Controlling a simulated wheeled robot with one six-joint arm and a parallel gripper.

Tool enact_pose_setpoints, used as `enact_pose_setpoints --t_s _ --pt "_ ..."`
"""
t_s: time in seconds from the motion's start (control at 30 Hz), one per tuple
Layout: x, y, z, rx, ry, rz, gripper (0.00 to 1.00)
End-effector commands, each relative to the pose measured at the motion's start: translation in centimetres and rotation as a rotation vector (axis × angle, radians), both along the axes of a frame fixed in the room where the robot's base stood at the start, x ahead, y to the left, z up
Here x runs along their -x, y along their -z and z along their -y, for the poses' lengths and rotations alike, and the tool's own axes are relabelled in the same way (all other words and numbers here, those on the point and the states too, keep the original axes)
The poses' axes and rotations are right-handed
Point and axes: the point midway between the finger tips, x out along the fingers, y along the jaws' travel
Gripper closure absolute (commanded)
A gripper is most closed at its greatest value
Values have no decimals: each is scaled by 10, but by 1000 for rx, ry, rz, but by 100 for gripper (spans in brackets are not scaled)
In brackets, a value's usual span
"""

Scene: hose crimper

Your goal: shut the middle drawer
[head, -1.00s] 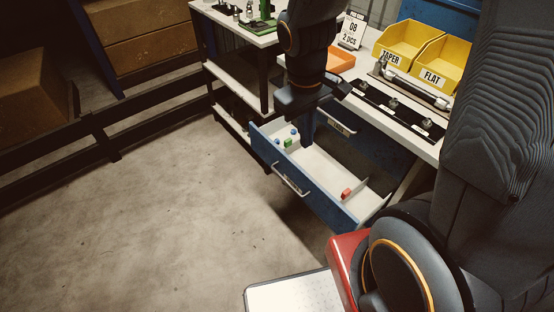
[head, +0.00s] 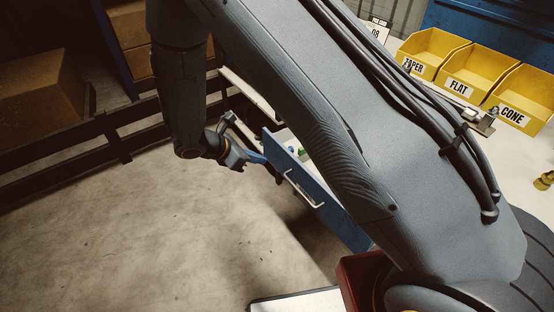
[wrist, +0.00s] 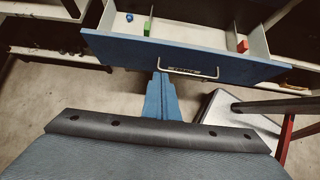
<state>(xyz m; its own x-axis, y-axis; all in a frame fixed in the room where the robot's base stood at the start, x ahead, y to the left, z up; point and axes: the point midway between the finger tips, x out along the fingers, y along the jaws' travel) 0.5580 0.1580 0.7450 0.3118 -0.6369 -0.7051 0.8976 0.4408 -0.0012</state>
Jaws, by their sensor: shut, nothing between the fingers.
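The open drawer has a blue front (head: 325,205) with a pale bar handle (head: 300,189), and it is pulled out from the bench. In the wrist view its blue front (wrist: 230,66) crosses the top, with the handle (wrist: 190,73) near the middle. My gripper (head: 268,162) is outside the drawer, before the left part of its front. My arm hides much of the drawer in the head view.
Small green (wrist: 147,28) and red (wrist: 243,46) blocks and a blue piece (wrist: 129,17) lie in the drawer. Yellow bins (head: 475,75) stand on the bench top. A black rail (head: 60,150) runs along the left. The floor (head: 170,230) before the drawer is clear.

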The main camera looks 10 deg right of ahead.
Motion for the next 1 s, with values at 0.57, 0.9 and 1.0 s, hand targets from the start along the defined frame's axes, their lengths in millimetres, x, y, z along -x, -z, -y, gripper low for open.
enact_pose_setpoints --t_s 0.57,0.9,1.0 --pt "-29 70 66 -1 8 -2 100" --pt "-45 67 97 -3 6 -1 100" --pt "-46 67 98 -2 5 0 100"
